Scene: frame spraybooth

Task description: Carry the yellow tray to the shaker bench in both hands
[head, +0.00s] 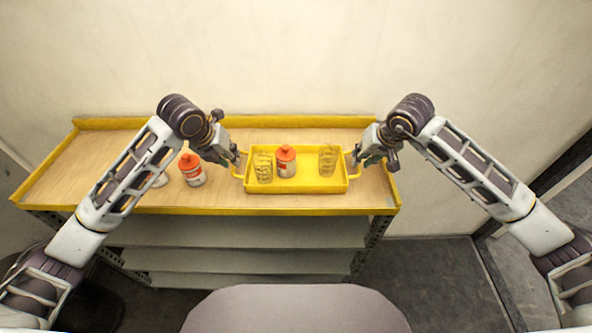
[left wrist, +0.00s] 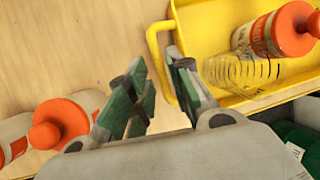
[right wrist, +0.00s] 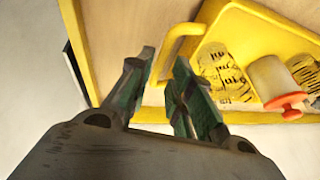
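The yellow tray (head: 297,187) rests on the wooden top of a yellow-edged bench, with a loop handle at each short end. It holds a white bottle with an orange cap (head: 286,160) and two clear ribbed containers (head: 263,168) (head: 328,160). My left gripper (left wrist: 155,72) is open around the tray's left handle (left wrist: 152,48), with gaps between the fingers and the bar. My right gripper (right wrist: 163,62) is open, its fingertips on either side of the right handle (right wrist: 169,45). Neither visibly clamps a handle. The shaker bench cannot be identified.
The bench (head: 110,155) has raised yellow edges and lower shelves (head: 240,232). An orange-capped bottle (head: 193,177) stands left of the tray, with another partly hidden behind my left arm. A pale wall rises behind. Dark floor (head: 425,275) lies open at the right.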

